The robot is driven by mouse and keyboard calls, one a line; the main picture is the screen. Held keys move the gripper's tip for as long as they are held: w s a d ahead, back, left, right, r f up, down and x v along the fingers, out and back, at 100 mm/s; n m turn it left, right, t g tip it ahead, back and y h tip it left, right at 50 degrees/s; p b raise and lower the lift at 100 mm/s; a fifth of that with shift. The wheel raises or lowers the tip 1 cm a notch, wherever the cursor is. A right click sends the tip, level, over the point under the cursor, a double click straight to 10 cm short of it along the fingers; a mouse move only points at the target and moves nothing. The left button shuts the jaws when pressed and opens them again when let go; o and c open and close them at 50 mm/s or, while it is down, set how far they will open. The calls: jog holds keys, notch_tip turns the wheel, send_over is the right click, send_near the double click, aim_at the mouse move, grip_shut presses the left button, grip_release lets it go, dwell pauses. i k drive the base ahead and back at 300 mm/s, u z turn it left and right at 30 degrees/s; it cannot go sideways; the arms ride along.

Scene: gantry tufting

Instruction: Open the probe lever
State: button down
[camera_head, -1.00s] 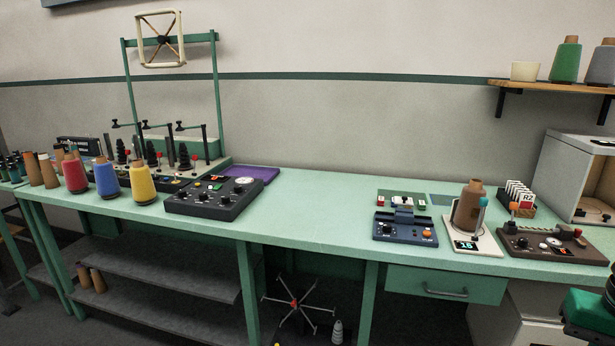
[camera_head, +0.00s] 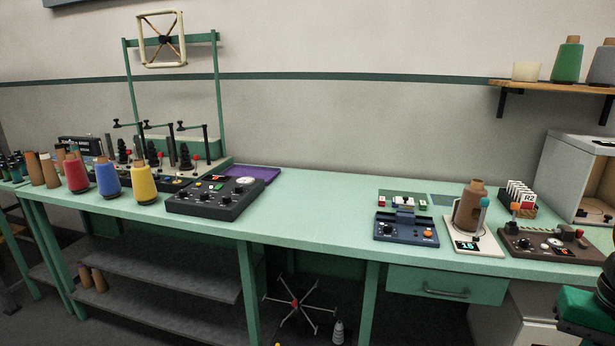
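No lever is labelled as the probe lever, so I cannot tell which one it is. A white device (camera_head: 460,245) with a small lit display stands on the right of the green bench. My gripper is not in view.
The green bench (camera_head: 320,216) is clear in its middle. A blue device (camera_head: 408,228) stands left of the white one, and a card rack (camera_head: 521,200) behind. A white booth (camera_head: 575,175) is at the right. Thread cones and a black control box (camera_head: 215,197) fill the left.

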aim_at(484, 202)
jog(key=z, duration=0.85)
jog(key=i, duration=1.1)
jog(key=u, duration=0.9)
